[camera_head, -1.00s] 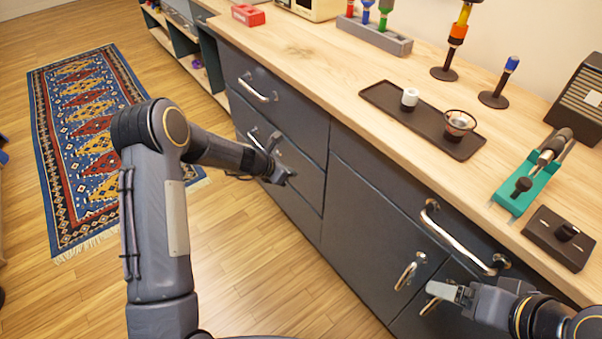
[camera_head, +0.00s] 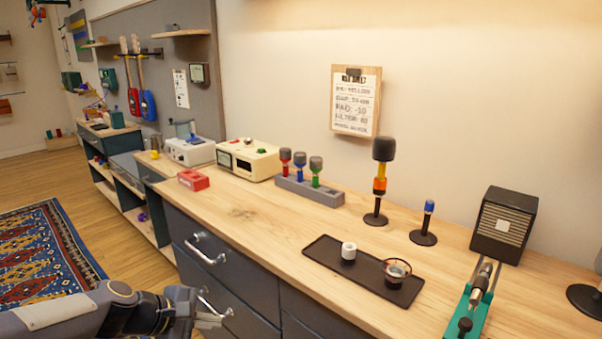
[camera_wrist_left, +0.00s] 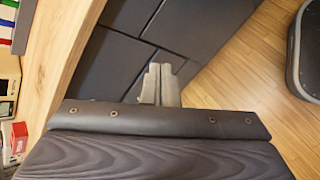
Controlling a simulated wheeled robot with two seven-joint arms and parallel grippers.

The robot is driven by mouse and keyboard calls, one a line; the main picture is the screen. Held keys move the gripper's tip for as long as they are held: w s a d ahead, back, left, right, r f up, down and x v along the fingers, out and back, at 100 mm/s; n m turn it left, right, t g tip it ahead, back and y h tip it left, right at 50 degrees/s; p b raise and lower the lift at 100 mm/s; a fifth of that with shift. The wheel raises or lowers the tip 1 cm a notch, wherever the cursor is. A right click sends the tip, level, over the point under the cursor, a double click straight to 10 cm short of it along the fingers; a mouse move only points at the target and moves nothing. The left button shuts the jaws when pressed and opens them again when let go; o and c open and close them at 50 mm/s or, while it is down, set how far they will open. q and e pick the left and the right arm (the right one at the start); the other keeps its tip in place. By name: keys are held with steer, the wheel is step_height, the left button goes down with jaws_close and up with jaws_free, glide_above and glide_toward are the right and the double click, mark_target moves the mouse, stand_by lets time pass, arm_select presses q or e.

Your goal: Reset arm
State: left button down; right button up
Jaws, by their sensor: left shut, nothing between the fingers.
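My left gripper (camera_head: 212,316) is in the lower left of the head view, in front of the dark drawer fronts and below the bench top. It is shut and empty. In the left wrist view its two grey fingers (camera_wrist_left: 160,84) lie together, with the dark drawer fronts (camera_wrist_left: 125,30) behind them. In the head view the left fingers are near a metal drawer handle (camera_head: 214,300); I cannot tell whether they touch it. My right gripper is not in view.
The wood floor at left holds a patterned rug (camera_head: 45,250).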

arm_select(q)
steer(key=s+a+r+m+y+p, duration=0.1)
steer(key=s+r+m+p, duration=0.1)
steer(key=s+m, duration=0.5)
steer(key=s+a+r+m+y+p, duration=0.1)
steer(key=s+r+m, duration=0.4)
steer(key=s, duration=1.1)
steer(key=shift+s+m+g+y+p, duration=0.35)
steer(key=shift+m+y+p, duration=0.25)
steer(key=shift+m+p, duration=0.4)
